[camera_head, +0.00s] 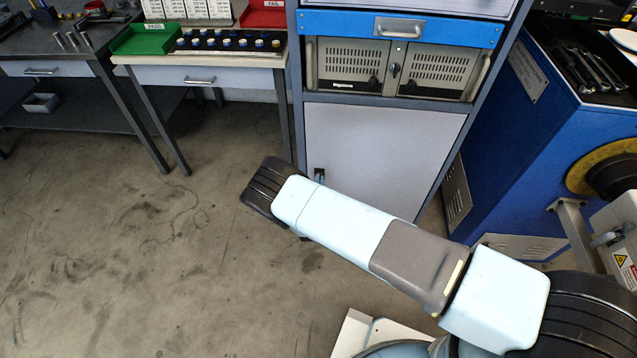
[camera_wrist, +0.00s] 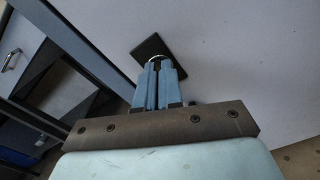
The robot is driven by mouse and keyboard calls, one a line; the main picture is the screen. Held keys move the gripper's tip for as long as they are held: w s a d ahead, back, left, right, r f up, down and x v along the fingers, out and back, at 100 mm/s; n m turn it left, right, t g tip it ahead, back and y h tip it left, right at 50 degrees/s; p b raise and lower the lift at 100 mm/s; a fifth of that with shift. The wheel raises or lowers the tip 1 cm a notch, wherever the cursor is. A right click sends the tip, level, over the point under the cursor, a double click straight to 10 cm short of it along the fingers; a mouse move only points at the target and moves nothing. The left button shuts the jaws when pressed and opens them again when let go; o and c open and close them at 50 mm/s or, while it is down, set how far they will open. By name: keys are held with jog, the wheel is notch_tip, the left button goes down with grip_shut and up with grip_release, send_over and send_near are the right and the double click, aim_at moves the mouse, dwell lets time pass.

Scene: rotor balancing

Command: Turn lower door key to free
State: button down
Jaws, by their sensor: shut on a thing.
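The lower door (camera_head: 372,150) is a plain pale grey panel at the bottom of the cabinet. Its black lock plate (camera_head: 319,174) shows at the door's left edge, partly behind my arm. In the wrist view the dark square lock plate (camera_wrist: 166,57) sits on the door (camera_wrist: 235,50), looking tilted in the picture. My gripper (camera_wrist: 158,70) is shut on the key (camera_wrist: 158,60) right at the plate. Only a small light, curved edge of the key shows above the fingertips; the fingers hide the rest. I cannot tell the key's turn angle.
Above the door is a metal unit (camera_head: 395,68) with vented doors and handles, under a blue drawer (camera_head: 400,28). A bench (camera_head: 205,75) with green and red trays stands to the left. A blue machine (camera_head: 540,130) stands to the right. The floor (camera_head: 150,260) at left is clear.

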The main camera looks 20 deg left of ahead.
jog(key=shift+d+f+m, duration=0.15)
jog(key=shift+m, duration=3)
jog(key=shift+d+f+m, duration=0.1)
jog(key=shift+d+m, duration=0.05)
jog(key=shift+m, duration=3)
jog(key=c, duration=1.6)
grip_release()
jog(key=shift+f, duration=0.1)
jog(key=o, duration=0.3)
jog(key=shift+a, duration=0.15)
jog(key=v, duration=1.3)
jog(key=shift+s, duration=0.35)
